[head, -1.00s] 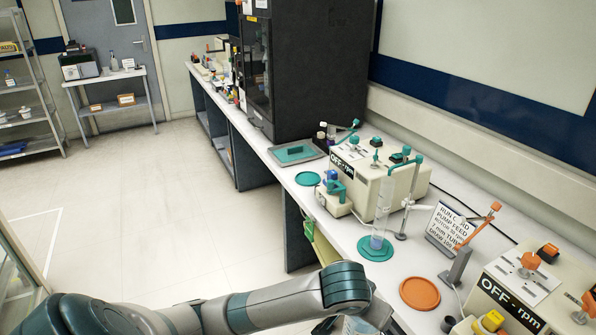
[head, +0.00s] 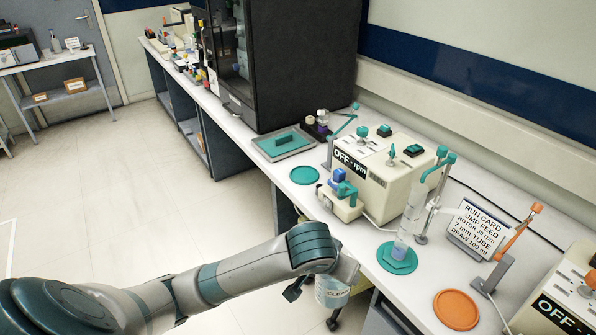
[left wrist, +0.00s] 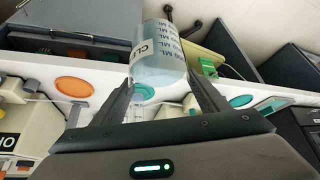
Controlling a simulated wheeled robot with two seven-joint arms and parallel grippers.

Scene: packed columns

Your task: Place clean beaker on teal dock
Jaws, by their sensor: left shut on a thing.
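The clean beaker (head: 332,294), clear with a white "CLEAN" label, is held in my left gripper (head: 324,298), beside the bench's front edge. In the left wrist view the beaker (left wrist: 158,58) sits between the two fingers of the left gripper (left wrist: 162,88), with printed markings on its side. A flat round teal disc, the teal dock (head: 305,175), lies empty on the bench, farther along than the beaker. It also shows in the left wrist view (left wrist: 241,101), right of the fingers. My right gripper is not in view.
A tall measuring cylinder (head: 406,225) on a teal hexagonal base stands near the bench edge. An orange disc (head: 457,309) lies to its right. A cream pump box (head: 375,165) with a teal-capped unit stands beside the teal disc. A grey tray (head: 289,144) lies behind it.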

